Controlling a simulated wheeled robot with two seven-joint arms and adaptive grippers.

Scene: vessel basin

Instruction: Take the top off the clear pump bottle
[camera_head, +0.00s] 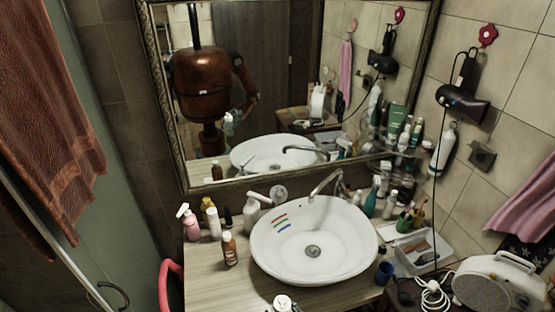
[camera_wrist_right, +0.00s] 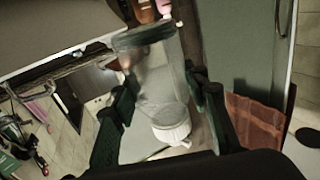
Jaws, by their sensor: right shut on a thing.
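The clear bottle (camera_wrist_right: 155,80) is between the dark fingers of my right gripper (camera_wrist_right: 163,108) in the wrist view. Its see-through base points to the top of that picture, and a white top (camera_wrist_right: 172,132) sits on its other end, towards the bottom. The gripper is shut on the bottle's body. In the head view the white top (camera_head: 283,301) shows at the bottom edge, in front of the basin, with dark fingertips beside it; most of the bottle is cut off there. My left gripper is in neither view.
The white basin (camera_head: 313,272) fills the middle of the counter. A radio (camera_head: 500,285) and tray (camera_head: 424,257) lie right. The counter's front left (camera_head: 215,290) is clear.

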